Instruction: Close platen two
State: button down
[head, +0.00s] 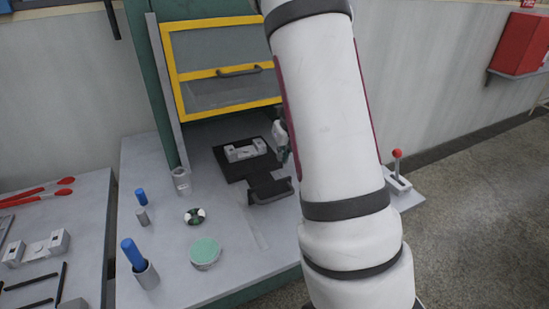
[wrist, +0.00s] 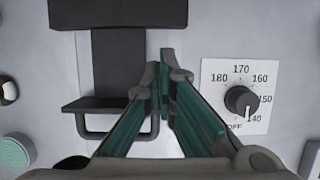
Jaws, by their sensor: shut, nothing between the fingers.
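A black platen (head: 232,170) lies on the grey bench in front of the yellow-framed guard, with a pale metal block (head: 245,150) on it. A narrower black slide (head: 268,184) with a bar handle (head: 271,197) extends from its front. The wrist view shows the black plate (wrist: 118,12), the slide (wrist: 119,60) and the handle (wrist: 105,136) from above. No number marks which platen is platen two. My gripper (wrist: 160,70) is shut and empty, its fingertips just right of the slide; contact cannot be told. In the head view my arm mostly hides it.
A temperature dial (wrist: 241,100) is right of my gripper. The yellow-framed guard (head: 222,72) stands raised behind the platen. A green-topped round pad (head: 205,252), blue-handled tools (head: 133,253) and a glass (head: 181,183) stand left. A red-knobbed lever (head: 397,165) is at the right.

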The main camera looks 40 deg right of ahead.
jog(key=b+x, duration=0.1)
jog(key=x, duration=0.7)
jog(key=shift+w, duration=0.1)
